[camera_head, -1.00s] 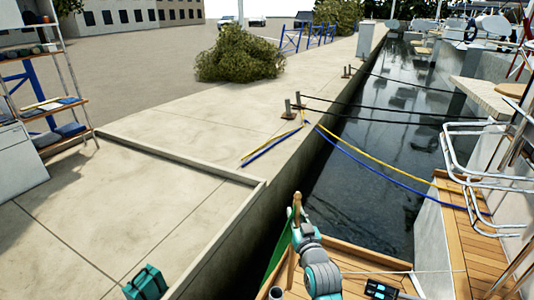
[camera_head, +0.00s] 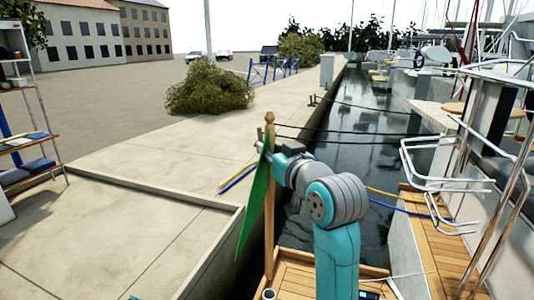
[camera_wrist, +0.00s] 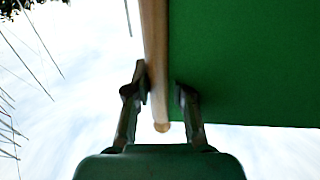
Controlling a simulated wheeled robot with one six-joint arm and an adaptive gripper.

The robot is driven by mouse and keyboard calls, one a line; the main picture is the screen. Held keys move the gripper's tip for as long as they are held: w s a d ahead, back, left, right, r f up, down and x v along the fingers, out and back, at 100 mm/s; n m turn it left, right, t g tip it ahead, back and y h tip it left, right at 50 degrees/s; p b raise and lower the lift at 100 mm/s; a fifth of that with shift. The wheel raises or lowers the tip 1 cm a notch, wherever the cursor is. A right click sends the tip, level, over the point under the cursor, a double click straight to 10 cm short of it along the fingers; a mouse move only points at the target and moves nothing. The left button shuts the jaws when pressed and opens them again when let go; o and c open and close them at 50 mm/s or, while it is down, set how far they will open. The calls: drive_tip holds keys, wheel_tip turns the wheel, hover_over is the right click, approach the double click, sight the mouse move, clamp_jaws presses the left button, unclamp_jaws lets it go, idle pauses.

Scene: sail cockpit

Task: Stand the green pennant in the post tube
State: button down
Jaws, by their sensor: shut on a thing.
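The green pennant is a wooden pole (camera_head: 270,215) with a rounded knob on top and a long green cloth (camera_head: 254,205) hanging on its left. My gripper (camera_head: 266,148) is shut on the pole just below the knob and holds it nearly upright. In the wrist view the pole (camera_wrist: 155,50) runs between the two fingers (camera_wrist: 160,92), with the cloth on the right. The post tube (camera_head: 268,294) is a small grey open tube at the bottom edge of the head view. The pole's lower end shows close to its rim; I cannot tell whether it is above or behind it.
A wooden deck (camera_head: 295,275) lies below my arm, with a dark object (camera_head: 368,295) at its right. A stone quay (camera_head: 130,225) runs along the left. Dark water (camera_head: 340,160), mooring lines and a boat with steel rails (camera_head: 440,165) are on the right.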

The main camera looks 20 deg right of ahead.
sight(272, 207)
drive_tip(key=shift+f, duration=7.5)
drive_tip(key=c, duration=0.9)
unclamp_jaws()
drive_tip(key=shift+s, duration=0.15)
drive_tip(key=s, duration=0.4)
drive_tip(key=s+d, duration=0.1)
drive_tip(key=s, duration=0.6)
drive_tip(key=shift+s+d, duration=0.35)
drive_tip(key=shift+d, duration=0.05)
